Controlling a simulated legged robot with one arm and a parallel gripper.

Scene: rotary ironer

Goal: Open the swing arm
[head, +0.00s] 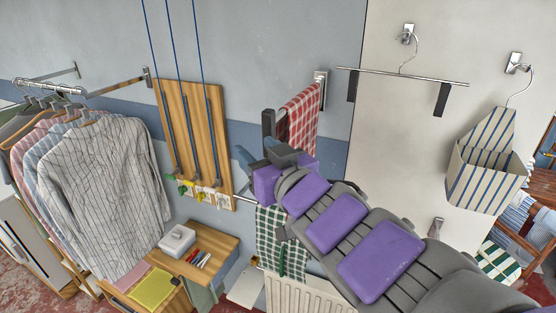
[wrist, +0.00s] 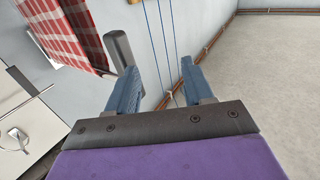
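The swing arm with a red checked cloth (head: 299,118) over it reaches out from a wall bracket (head: 320,78). Its dark grey upright end piece (head: 268,126) is at its near end. In the wrist view the end piece (wrist: 122,52) stands just beside the left finger, outside the gap; I cannot tell if they touch. The red checked cloth (wrist: 70,35) is at upper left there. My gripper (head: 256,155), with blue fingers, is just below the end piece in the head view. In the wrist view my gripper (wrist: 158,80) is open with nothing between the fingers.
A green checked cloth (head: 270,240) hangs below, above a white radiator (head: 300,293). A wooden board (head: 205,140) with blue cords is left on the wall. A rack of shirts (head: 95,190) and a small wooden table (head: 215,240) stand left. A hanger (head: 400,75) hangs right.

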